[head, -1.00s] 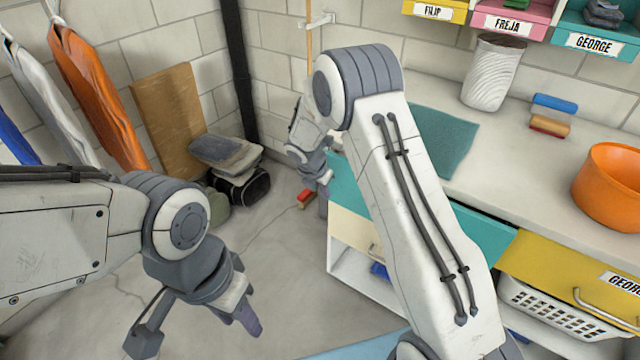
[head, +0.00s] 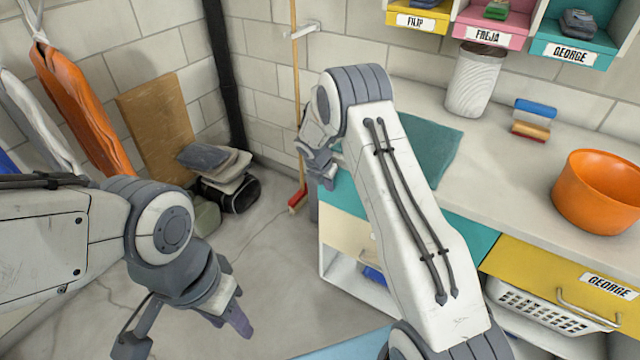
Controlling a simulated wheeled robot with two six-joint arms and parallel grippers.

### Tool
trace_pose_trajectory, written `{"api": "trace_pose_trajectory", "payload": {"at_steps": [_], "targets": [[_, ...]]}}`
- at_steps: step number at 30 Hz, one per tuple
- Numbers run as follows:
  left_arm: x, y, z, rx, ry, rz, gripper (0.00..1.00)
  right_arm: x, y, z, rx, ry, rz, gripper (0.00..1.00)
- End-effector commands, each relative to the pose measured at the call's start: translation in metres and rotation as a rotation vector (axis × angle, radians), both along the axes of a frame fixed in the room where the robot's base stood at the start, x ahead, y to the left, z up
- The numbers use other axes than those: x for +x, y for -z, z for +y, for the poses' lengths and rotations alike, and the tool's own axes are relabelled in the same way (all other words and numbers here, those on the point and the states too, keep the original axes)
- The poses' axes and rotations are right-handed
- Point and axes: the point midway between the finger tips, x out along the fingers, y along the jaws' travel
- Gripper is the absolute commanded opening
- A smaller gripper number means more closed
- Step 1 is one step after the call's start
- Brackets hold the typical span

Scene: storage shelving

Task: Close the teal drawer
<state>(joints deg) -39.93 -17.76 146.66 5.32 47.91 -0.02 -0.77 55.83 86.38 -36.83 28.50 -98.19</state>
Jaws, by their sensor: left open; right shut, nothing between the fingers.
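The teal drawer (head: 468,234) is under the counter, left of the yellow drawer. My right arm crosses in front of it and hides its middle, so I cannot tell how far it stands out. My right gripper (head: 328,183) is shut and empty, at the left end of the teal front, close to its upper left corner. I cannot tell whether it touches the drawer. My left gripper (head: 240,320) is open and empty, low over the floor at the left, well apart from the drawer.
The yellow drawer (head: 535,275) has a GEORGE label and a handle, above a white basket (head: 535,312). A broom (head: 297,200) stands behind my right gripper.

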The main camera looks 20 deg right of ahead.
Motion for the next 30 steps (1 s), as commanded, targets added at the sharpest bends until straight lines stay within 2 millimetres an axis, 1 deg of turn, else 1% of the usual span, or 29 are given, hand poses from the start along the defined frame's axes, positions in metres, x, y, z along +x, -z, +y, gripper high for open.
{"api": "trace_pose_trajectory", "payload": {"at_steps": [1,2,15,17,19,23,24,25,27,30], "targets": [[0.0,-0.008,0.0,0.0,0.0,0.0,0.44,0.001,-0.003,-0.005,0.0,0.003,0.001,0.0],[0.0,-0.008,0.0,0.0,0.0,0.0,0.44,0.002,-0.002,-0.006,0.0,0.001,0.0,0.0],[0.0,-0.006,0.0,0.0,0.0,0.0,0.44,0.006,0.0,-0.005,-0.002,-0.006,-0.005,0.0],[0.0,-0.006,0.0,0.0,0.0,0.0,0.44,0.004,0.0,-0.001,-0.002,-0.008,-0.005,0.0],[0.0,-0.005,0.0,0.0,0.0,0.0,0.44,0.001,0.0,0.007,-0.002,-0.011,-0.003,0.0],[0.0,-0.003,0.0,0.0,0.0,0.0,0.44,-0.011,0.0,0.032,-0.002,-0.018,0.002,0.0],[0.0,-0.002,0.0,0.0,0.0,0.0,0.44,-0.015,-0.002,0.04,-0.002,-0.02,0.002,0.0],[0.0,-0.004,0.0,0.0,0.0,0.0,0.44,-0.015,-0.014,0.04,-0.001,-0.017,-0.003,0.0],[0.0,-0.005,0.0,0.0,0.0,0.0,0.44,-0.019,-0.031,0.044,-0.001,-0.015,-0.003,0.0],[0.0,-0.006,0.0,0.0,0.0,0.0,0.44,-0.026,-0.051,0.048,0.0,-0.011,-0.001,0.0]]}}
